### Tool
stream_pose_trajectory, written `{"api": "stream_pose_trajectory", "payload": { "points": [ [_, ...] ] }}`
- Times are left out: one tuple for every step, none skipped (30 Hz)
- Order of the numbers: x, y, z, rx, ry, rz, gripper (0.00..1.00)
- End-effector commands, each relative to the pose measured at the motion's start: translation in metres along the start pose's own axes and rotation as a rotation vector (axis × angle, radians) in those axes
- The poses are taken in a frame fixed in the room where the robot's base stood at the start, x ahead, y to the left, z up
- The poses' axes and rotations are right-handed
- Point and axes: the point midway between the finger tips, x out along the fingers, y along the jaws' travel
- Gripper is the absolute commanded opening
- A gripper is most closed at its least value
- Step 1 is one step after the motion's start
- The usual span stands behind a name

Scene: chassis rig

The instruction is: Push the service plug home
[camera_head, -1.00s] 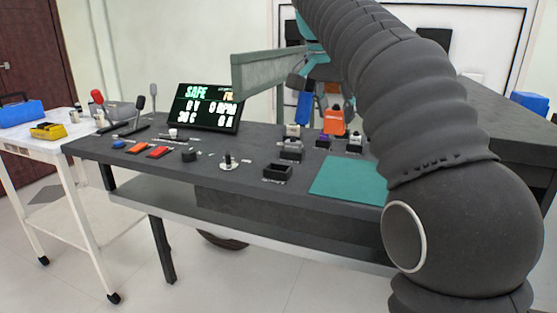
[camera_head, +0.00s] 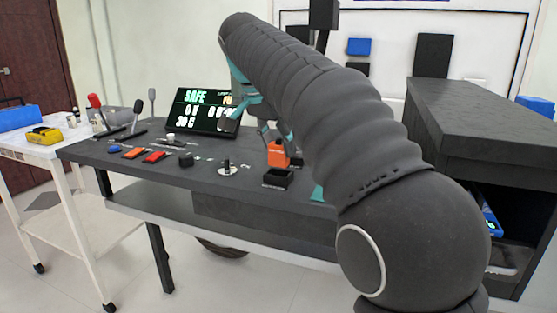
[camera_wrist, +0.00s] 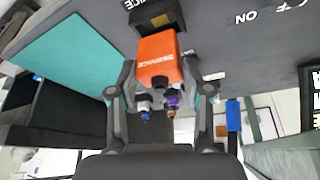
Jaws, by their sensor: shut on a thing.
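The service plug (camera_head: 278,155) is an orange block marked SERVICE; it also shows in the wrist view (camera_wrist: 158,52). My gripper (camera_wrist: 160,75) is shut on it, one dark finger at each side. In the head view, my gripper (camera_head: 270,132) is partly hidden by my arm. The dark socket (camera_head: 277,180) lies directly below the plug on the bench. In the wrist view, the socket (camera_wrist: 158,16) shows just beyond the plug's far end. I cannot tell whether the plug's tip is inside the socket.
The dark bench (camera_head: 210,185) carries a round knob (camera_head: 228,168), red and orange switches (camera_head: 154,156), levers and a display (camera_head: 206,110) reading SAFE. A green mat (camera_wrist: 75,52) lies beside the socket. A dark cabinet (camera_head: 480,110) stands at the right.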

Motion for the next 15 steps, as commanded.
{"api": "stream_pose_trajectory", "payload": {
  "points": [
    [0.008,0.001,0.003,0.000,-0.001,0.002,0.14],
    [0.012,0.001,0.005,-0.001,-0.001,0.003,0.14],
    [0.018,0.001,0.008,0.000,-0.001,0.002,0.14],
    [0.022,0.001,0.009,0.000,-0.002,0.003,0.14],
    [0.025,0.001,0.011,0.000,-0.001,0.002,0.08],
    [0.029,0.001,0.012,0.000,-0.001,0.002,0.01],
    [0.032,0.001,0.013,-0.001,-0.002,0.003,0.00],
    [0.034,0.001,0.014,-0.001,-0.003,0.004,0.00],
    [0.035,0.001,0.015,-0.001,-0.003,0.005,0.00],
    [0.036,0.001,0.015,-0.001,-0.004,0.005,0.00],
    [0.037,0.001,0.015,-0.001,-0.004,0.006,0.00],
    [0.037,0.001,0.016,-0.002,-0.005,0.007,0.00],
    [0.038,0.001,0.016,-0.002,-0.006,0.009,0.00],
    [0.038,0.001,0.015,-0.001,-0.006,0.010,0.00],
    [0.039,0.001,0.015,-0.001,-0.007,0.011,0.00]
  ]
}}
